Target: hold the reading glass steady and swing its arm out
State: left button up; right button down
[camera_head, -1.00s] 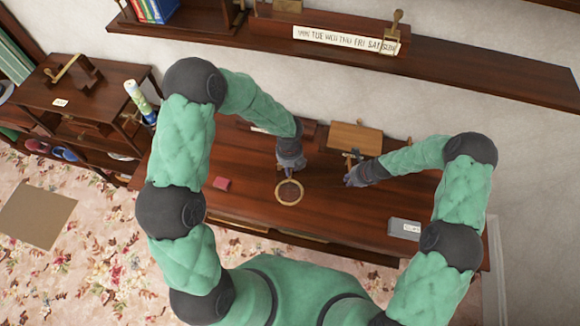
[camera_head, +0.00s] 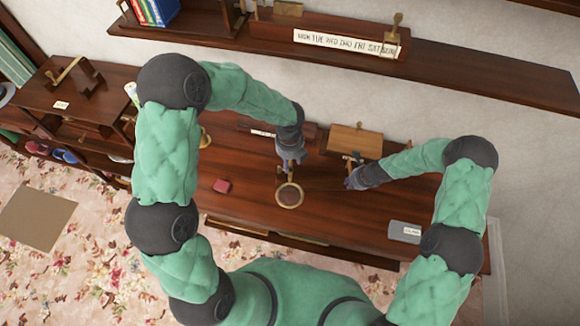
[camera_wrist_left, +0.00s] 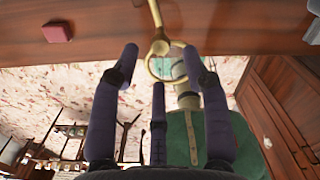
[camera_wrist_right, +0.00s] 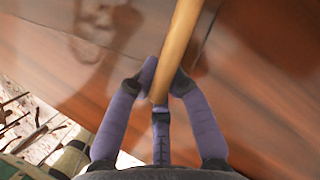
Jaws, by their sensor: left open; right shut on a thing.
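The reading glass has a round brass-rimmed lens (camera_head: 289,195) over the middle of the desk. In the left wrist view its brass ring (camera_wrist_left: 150,68) joins a brass arm (camera_wrist_left: 153,14) at a knuckle. My left gripper (camera_head: 291,160) is open, behind the lens in the head view. In the left wrist view its fingers stand apart on either side of the ring, with no grip on it visible. My right gripper (camera_head: 352,178) is shut on an upright brass-coloured rod (camera_wrist_right: 182,30), right of the lens. The rod's foot is hidden by the fingers.
A small red box (camera_head: 222,186) lies on the desk (camera_head: 250,215) to the left. A grey labelled box (camera_head: 404,232) sits near the right end. A wooden box (camera_head: 355,140) stands behind my right gripper. A wall shelf (camera_head: 470,75) runs above. Bare desk lies around the lens.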

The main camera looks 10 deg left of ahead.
aim_at(290, 170)
pick_arm(q)
jog(key=shift+r, duration=2.65)
pick_arm(e)
jog(key=c, duration=1.1)
grip_release()
